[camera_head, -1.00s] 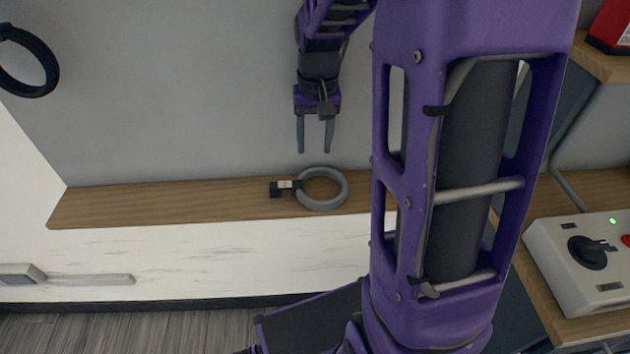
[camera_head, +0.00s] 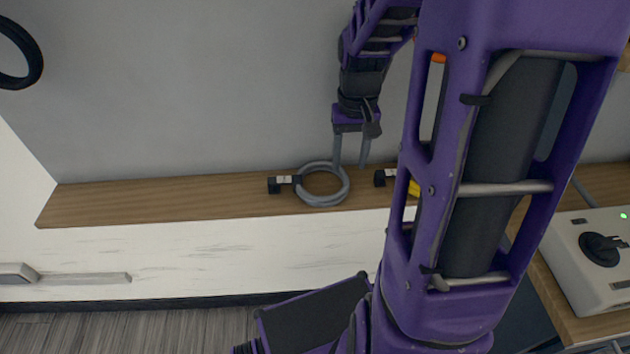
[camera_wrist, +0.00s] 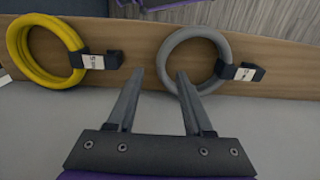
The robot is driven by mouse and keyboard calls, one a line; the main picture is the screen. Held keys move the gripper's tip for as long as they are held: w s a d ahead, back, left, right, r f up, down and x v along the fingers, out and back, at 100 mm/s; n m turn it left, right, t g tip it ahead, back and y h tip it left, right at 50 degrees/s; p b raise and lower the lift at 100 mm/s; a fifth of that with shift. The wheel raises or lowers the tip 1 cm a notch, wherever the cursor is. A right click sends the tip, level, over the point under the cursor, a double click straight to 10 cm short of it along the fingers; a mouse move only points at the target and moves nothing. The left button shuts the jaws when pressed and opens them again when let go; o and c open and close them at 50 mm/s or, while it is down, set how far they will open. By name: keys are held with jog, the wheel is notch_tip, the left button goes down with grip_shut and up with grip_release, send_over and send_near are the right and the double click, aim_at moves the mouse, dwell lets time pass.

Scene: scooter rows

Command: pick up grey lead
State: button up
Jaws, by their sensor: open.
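The grey lead (camera_head: 321,201) is a coiled ring lying on a narrow wooden shelf, with a black plug and white label at its left side in the head view. In the wrist view the grey lead (camera_wrist: 164,56) is right of centre, with its plug to the right. My gripper (camera_head: 351,163) is open and points down at the right side of the ring. In the wrist view my gripper (camera_wrist: 173,72) has its right fingertip overlapping the ring's left edge and its left fingertip outside the ring. Whether it touches the ring cannot be told.
A yellow lead (camera_wrist: 22,49) with a black plug lies on the same wooden shelf (camera_head: 140,198), partly hidden by my arm in the head view. A grey wall rises behind the shelf. A black ring (camera_head: 20,50) hangs at upper left. A control box (camera_head: 590,255) stands at right.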

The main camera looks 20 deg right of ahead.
aim_at(346, 177)
jog(key=f, duration=0.3)
jog(key=f+b, duration=0.1)
jog(key=f, duration=0.1)
jog(key=shift+a, duration=0.25)
grip_shut()
jog(key=shift+w, duration=0.1)
dwell(1.0)
